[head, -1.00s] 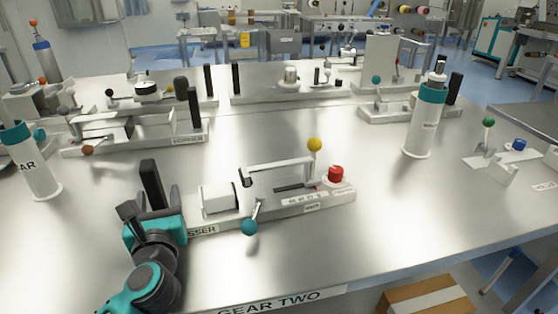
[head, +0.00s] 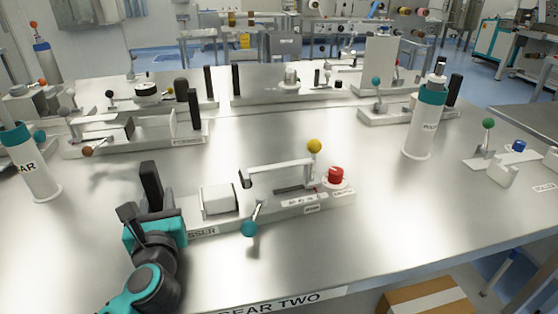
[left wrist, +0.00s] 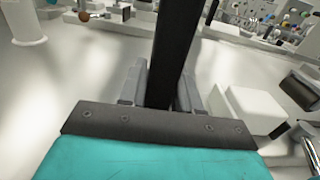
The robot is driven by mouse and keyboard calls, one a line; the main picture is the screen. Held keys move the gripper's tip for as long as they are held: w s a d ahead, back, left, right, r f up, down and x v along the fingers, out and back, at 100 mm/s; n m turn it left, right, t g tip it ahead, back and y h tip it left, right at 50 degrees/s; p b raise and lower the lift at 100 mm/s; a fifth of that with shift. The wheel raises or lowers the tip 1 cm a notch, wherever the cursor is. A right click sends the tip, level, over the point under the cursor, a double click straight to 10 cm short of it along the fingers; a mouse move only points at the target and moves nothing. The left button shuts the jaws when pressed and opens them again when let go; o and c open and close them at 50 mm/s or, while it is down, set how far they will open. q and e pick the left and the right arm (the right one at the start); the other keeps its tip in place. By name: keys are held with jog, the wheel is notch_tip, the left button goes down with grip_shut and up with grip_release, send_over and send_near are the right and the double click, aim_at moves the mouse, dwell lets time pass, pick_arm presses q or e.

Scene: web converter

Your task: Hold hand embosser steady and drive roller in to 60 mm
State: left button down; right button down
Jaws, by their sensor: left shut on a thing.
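The hand embosser (head: 285,208) is a pale base on the near bench. It carries a white block (head: 217,199), a light arm, a yellow-knobbed lever (head: 314,146), a teal-knobbed lever (head: 249,228) and a red knob (head: 336,174). A small scale plate (head: 304,199) is unreadable here, and I cannot single out the roller. A black upright post (head: 151,184) stands at the base's left end. My left gripper (head: 160,207) is shut on this post. In the left wrist view the post (left wrist: 174,50) rises between the fingers. My right gripper is out of view.
White cylinders with teal collars stand at left (head: 38,178) and right (head: 421,130). A hopper fixture (head: 135,140) lies behind the embosser, with more fixtures beyond. The bench front between embosser and edge is clear. A cardboard box (head: 425,296) sits below at the right.

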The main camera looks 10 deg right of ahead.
pick_arm(q)
jog(key=shift+r, duration=0.25)
jog(key=shift+f, duration=0.1)
jog(key=shift+f, duration=0.5)
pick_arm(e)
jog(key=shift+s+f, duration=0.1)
